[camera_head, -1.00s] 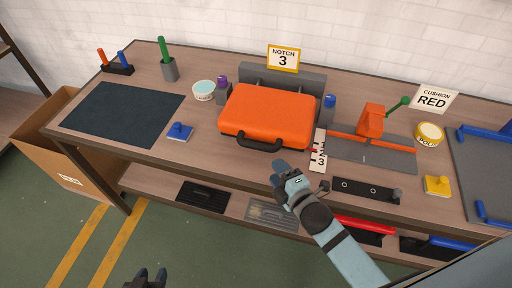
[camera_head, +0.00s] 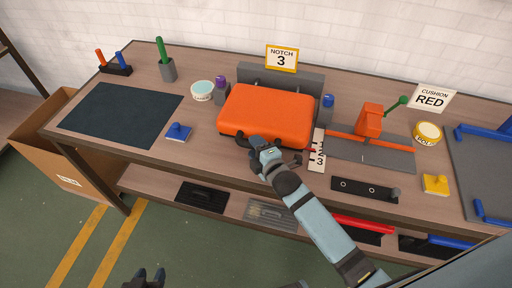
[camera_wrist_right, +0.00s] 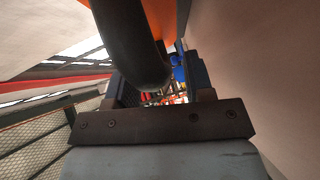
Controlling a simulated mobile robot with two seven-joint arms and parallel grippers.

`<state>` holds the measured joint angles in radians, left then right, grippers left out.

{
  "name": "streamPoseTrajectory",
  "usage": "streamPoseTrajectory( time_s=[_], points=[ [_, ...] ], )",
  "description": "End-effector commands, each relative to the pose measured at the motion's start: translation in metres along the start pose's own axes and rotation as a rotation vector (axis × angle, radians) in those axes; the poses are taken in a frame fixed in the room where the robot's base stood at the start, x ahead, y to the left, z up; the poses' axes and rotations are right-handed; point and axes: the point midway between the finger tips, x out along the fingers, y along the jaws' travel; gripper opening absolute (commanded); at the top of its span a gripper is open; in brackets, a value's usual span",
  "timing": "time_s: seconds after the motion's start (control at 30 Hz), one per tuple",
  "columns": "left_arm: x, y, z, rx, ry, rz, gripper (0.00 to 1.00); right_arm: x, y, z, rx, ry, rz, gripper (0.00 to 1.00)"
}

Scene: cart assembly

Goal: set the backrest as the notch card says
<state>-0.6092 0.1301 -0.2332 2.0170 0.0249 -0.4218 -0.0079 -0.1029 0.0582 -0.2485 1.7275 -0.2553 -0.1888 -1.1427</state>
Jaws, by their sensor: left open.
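The orange backrest (camera_head: 268,112) lies nearly flat on the bench, in front of a grey upright block (camera_head: 300,79). The notch card (camera_head: 281,58) behind it reads "NOTCH 3". A white number strip (camera_head: 318,150) stands at its right front corner; a small red pointer is beside it, its exact notch too small to tell. My right gripper (camera_head: 258,148) is at the black handle on the backrest's front edge and hides much of it. In the right wrist view the handle (camera_wrist_right: 130,40) reaches between the fingers, with a gap at the right finger. My left gripper (camera_head: 148,277) is low, away from the bench.
Blue (camera_head: 328,101) and purple (camera_head: 220,83) knobs flank the backrest. A blue-knobbed block (camera_head: 178,132) and dark mat (camera_head: 120,113) lie left. An orange clamp with a green lever (camera_head: 370,120) and a black plate (camera_head: 365,188) are right. A lower shelf holds trays.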

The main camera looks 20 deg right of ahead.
Motion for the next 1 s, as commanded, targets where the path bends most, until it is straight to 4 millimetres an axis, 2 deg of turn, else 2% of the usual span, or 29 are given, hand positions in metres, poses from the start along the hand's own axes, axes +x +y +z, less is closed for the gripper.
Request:
streamPoseTrajectory(
  time_s=[0.03,0.2,0.37,0.63,0.9,0.93,1.0],
  points=[
    [0.000,0.000,0.000,0.000,0.000,0.000,0.43,0.000,0.000,0.000,0.000,0.000,0.000,0.37],
    [0.000,0.000,0.000,0.000,0.000,0.000,0.43,0.000,0.000,0.000,0.000,0.000,0.000,0.00],
    [-0.001,0.000,0.000,0.000,0.000,0.001,0.43,-0.001,0.000,-0.001,0.001,0.000,-0.001,0.00],
    [-0.007,0.001,-0.010,0.009,0.006,0.000,0.43,-0.026,-0.006,-0.026,0.005,0.000,-0.003,0.00],
    [-0.006,0.000,-0.005,0.013,0.005,0.000,0.43,-0.028,-0.009,-0.028,0.002,0.002,-0.002,0.00],
    [-0.006,0.000,-0.005,0.013,0.005,0.000,0.43,-0.028,-0.009,-0.028,0.002,0.002,-0.002,0.26],
    [-0.006,0.000,-0.005,0.013,0.005,0.000,0.43,-0.028,-0.009,-0.028,0.002,0.002,-0.002,0.42]
  ],
)
